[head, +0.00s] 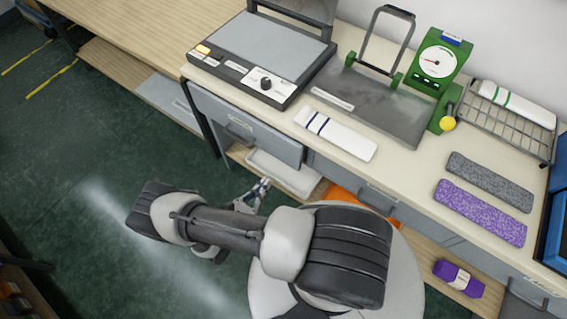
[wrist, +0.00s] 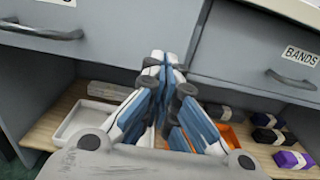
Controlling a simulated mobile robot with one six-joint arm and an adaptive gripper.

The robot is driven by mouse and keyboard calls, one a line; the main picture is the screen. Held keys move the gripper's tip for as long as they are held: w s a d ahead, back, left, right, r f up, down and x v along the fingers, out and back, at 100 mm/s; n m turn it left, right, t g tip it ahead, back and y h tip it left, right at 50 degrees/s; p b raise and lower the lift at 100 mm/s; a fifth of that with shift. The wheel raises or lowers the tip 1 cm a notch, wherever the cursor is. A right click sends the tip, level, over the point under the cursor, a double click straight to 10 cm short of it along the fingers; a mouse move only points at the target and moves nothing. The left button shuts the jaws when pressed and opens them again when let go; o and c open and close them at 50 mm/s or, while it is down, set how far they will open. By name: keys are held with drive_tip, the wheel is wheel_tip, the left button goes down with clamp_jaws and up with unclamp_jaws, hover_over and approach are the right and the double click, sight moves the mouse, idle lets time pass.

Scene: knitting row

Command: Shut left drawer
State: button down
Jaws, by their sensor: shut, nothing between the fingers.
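The left drawer (head: 262,141) is a grey front with a dark bar handle, under the flat press in the head view. Its front stands out from the drawer front to its right, so it looks partly open. In the wrist view the left drawer (wrist: 105,38) fills the upper left, with its handle at the far left. My gripper (head: 262,184) is shut and empty, in front of the counter and below the drawer's right end in the head view. In the wrist view my gripper (wrist: 164,60) points at the right end of the drawer front; contact cannot be told.
The BANDS drawer (wrist: 262,55) is to the right. Below are a white tray (wrist: 80,118), an orange bin (wrist: 235,132) and dark and purple packs (wrist: 290,158). The counter holds a press (head: 255,50), a green dial scale (head: 440,60) and folded knits. Open floor lies left.

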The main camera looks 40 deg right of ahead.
sight(287, 157)
drive_tip(key=b+x, duration=0.1)
drive_tip(key=x, duration=0.9)
drive_tip(key=shift+d, duration=0.3)
